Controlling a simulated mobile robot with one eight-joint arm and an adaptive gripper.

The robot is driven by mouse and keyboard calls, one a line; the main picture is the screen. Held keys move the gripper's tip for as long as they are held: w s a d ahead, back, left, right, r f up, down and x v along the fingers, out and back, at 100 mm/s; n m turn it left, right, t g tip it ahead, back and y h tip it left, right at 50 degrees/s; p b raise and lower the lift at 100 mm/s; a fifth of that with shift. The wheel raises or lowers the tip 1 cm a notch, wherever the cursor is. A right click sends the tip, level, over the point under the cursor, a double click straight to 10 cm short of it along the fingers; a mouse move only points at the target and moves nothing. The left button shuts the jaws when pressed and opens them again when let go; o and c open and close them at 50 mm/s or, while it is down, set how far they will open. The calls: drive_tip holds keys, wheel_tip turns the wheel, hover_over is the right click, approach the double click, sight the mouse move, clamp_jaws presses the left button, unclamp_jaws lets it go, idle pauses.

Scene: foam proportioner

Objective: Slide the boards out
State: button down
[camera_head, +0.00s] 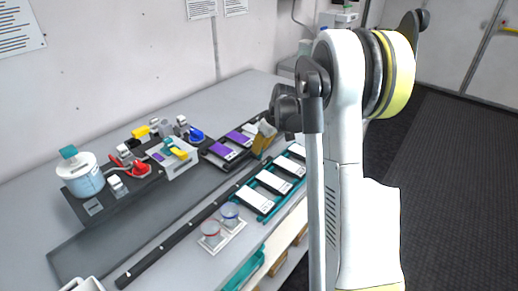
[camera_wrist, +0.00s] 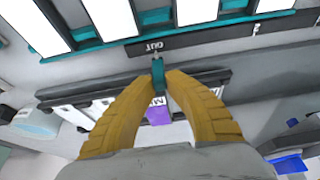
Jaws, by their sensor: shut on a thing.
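My gripper (camera_wrist: 159,84) has its two yellow fingers closed on a small teal tab (camera_wrist: 158,72) in the wrist view. The tab stands beside a dark strip (camera_wrist: 190,40) marked OUT. In the head view my gripper (camera_head: 262,142) is over the far end of the bench, between the dark rack and the teal rack; the tab is hidden there. White boards (camera_head: 254,198) lie in a row in the teal rack (camera_head: 265,214); they also show in the wrist view (camera_wrist: 110,16). Boards with purple patches (camera_head: 222,152) lie in the dark rack (camera_head: 232,166); one purple patch (camera_wrist: 158,115) shows behind my fingers.
A long black rail (camera_head: 165,250) runs along the grey bench (camera_head: 110,232). A white pot (camera_head: 83,178) and small coloured parts (camera_head: 137,168) stand at left. Bare bench lies along the back.

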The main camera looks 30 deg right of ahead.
drive_tip(key=c, duration=1.4)
unclamp_jaws()
drive_tip(key=shift+d, duration=0.2)
drive_tip(key=shift+c, duration=0.2)
drive_tip(key=shift+o, duration=0.3)
drive_tip(key=shift+w+d+f, duration=0.1)
drive_tip(key=v, duration=1.2)
